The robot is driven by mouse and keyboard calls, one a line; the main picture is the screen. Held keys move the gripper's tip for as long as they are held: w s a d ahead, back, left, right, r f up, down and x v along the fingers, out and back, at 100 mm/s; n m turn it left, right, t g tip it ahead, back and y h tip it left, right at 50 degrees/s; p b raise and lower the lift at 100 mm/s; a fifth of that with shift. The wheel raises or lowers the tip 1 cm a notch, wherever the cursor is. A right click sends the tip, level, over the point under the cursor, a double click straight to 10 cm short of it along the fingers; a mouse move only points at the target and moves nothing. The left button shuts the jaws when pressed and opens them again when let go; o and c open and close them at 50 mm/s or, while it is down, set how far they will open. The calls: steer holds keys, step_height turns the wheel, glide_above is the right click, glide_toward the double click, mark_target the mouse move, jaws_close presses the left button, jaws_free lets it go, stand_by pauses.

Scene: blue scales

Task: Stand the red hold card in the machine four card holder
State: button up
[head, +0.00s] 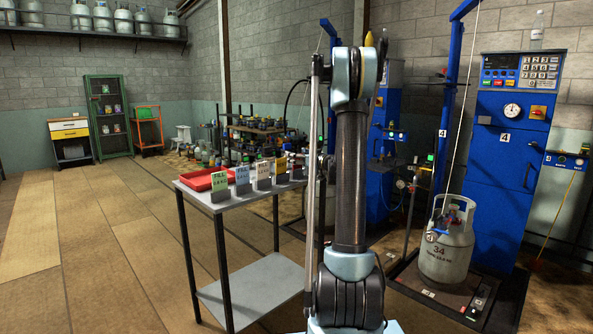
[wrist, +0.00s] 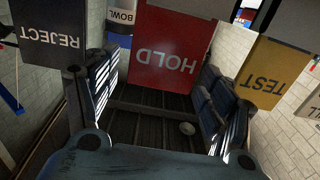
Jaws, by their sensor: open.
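The red card marked HOLD (wrist: 172,48) shows upside down in the wrist view, in front of and between my gripper's fingers. My gripper (wrist: 158,92) is open, one finger on each side, and I cannot tell whether either touches the card. Machine four (head: 510,145) is the blue cabinet marked 4 at the right of the head view. I cannot clearly make out its card holder. In the head view my arm stands in the middle, and neither my gripper nor the red card can be made out.
A cylinder (head: 445,258) stands before machine four. Left floor is clear.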

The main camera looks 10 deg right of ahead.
steer(key=shift+c, duration=0.2)
steer(key=c, duration=1.1)
